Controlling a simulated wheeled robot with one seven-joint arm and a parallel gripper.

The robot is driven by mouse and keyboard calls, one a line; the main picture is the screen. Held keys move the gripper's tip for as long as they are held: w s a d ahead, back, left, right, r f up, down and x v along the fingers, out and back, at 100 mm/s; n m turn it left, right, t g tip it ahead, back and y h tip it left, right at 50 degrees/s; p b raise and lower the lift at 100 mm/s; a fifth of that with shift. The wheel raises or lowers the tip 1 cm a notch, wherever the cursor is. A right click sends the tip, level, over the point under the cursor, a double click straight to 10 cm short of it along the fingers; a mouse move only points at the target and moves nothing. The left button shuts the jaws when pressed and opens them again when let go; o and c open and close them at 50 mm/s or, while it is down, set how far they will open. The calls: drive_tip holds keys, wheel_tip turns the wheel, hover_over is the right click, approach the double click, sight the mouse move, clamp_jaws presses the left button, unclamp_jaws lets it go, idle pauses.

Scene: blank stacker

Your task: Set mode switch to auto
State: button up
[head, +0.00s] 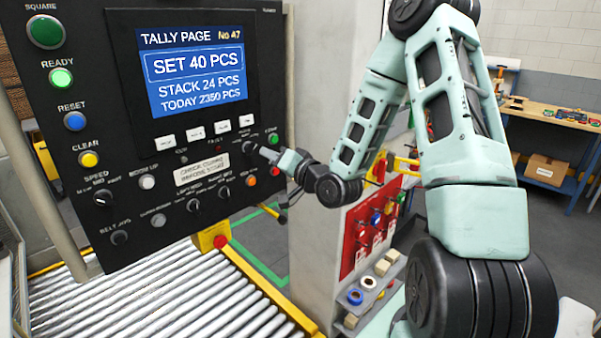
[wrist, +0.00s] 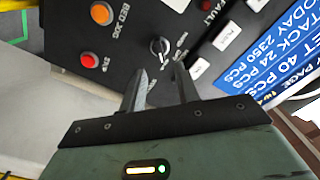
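A black rotary switch (head: 248,147) sits on the black control panel below the right part of the screen, near my gripper. Its label is too small to read, so I cannot confirm that it is the mode switch. It also shows in the wrist view (wrist: 160,46), with a light-edged handle lying at a slant. Which label it points to is unclear. My gripper (head: 266,153) is close to the panel. In the wrist view my gripper (wrist: 160,73) is open, its two fingertips apart and just short of the switch, with nothing between them.
The blue screen (head: 197,75) reads SET 40 PCS. White push buttons (head: 194,132) line up beneath it. Other knobs (head: 103,198) are lower on the panel. A roller conveyor (head: 150,300) runs below.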

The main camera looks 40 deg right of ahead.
drive_tip(key=s+p, duration=1)
drive_tip(key=p, duration=0.4)
drive_tip(key=shift+s+d+p, duration=0.2)
drive_tip(key=shift+s+p, duration=0.1)
drive_tip(key=shift+p, duration=0.1)
